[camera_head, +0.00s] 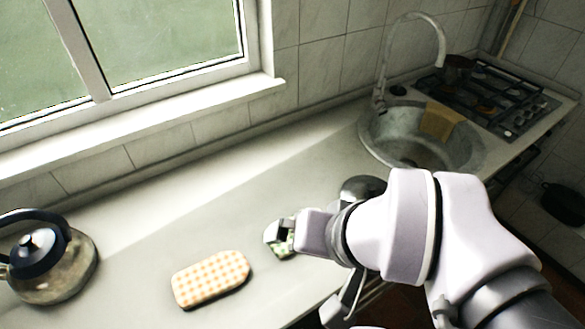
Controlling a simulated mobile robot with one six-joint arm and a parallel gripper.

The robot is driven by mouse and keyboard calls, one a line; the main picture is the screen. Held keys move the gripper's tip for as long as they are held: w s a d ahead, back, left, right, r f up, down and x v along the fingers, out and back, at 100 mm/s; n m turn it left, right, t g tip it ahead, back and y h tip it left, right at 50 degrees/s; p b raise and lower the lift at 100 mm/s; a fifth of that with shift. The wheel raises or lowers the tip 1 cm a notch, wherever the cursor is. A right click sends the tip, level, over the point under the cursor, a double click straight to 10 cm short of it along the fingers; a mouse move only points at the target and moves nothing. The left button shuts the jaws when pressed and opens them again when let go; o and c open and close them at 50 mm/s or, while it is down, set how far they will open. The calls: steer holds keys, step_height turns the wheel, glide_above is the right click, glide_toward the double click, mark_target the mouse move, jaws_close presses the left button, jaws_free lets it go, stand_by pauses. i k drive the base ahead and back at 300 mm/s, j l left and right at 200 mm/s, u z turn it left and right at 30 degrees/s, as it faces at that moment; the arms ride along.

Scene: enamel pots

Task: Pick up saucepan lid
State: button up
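My gripper (278,233) is over the counter near its front edge, seen from behind and above. No other thing in view is clearly a saucepan lid.
An orange-and-white checked pad (211,279) lies on the counter (200,225) left of my gripper. A kettle (50,270) stands at the far left. A round sink (384,135) with a tap and cloth (441,121), then a gas hob (490,95), are at the right.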

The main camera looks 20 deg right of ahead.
mark_target(357, 188)
steer(key=z, duration=0.8)
